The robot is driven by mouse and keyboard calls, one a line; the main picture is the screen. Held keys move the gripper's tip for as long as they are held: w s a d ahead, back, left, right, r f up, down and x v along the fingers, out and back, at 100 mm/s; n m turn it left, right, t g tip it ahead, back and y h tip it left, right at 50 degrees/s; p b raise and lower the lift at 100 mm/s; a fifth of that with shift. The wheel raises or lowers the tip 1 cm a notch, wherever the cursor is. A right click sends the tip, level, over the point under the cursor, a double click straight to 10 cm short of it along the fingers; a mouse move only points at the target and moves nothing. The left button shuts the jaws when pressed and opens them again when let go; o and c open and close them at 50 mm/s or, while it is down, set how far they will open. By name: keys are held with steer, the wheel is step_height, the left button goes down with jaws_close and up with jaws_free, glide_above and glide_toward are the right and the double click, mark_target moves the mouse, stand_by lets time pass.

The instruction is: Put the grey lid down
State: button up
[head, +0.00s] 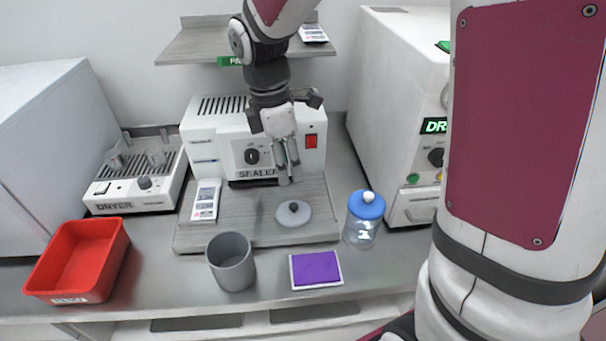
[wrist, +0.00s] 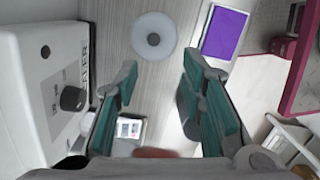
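The grey lid (head: 293,214), a pale grey disc with a dark knob, lies flat on the wooden-look board (head: 240,235) in front of the sealer. It also shows in the wrist view (wrist: 153,38), beyond the fingertips. My gripper (head: 287,172) is above and behind the lid, pointing down and apart from it. In the wrist view my gripper (wrist: 160,80) has its two teal-padded fingers spread, with nothing between them. A grey cup (head: 231,262) stands at the front edge of the board; in the wrist view the right finger partly hides it.
The sealer (head: 215,140) stands close behind my gripper. A blue-lidded jar (head: 363,222) is right of the lid, and a purple pad (head: 316,269) lies in front. A white handheld device (head: 206,200), a red tray (head: 75,260) and a dryer (head: 135,180) are left.

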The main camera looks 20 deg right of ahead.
steer(key=s+d+r+m+t, duration=0.1)
steer(key=s+r+m+t, duration=0.1)
steer(key=s+r+m, duration=0.3)
steer(key=s+r+m+t+y, duration=0.1)
steer(key=s+r+m+t, duration=0.2)
steer(key=s+m, duration=0.8)
steer(key=s+r, duration=0.2)
steer(key=s, duration=0.1)
steer(key=shift+d+r+m, duration=0.35)
steer(key=shift+d+m, duration=0.05)
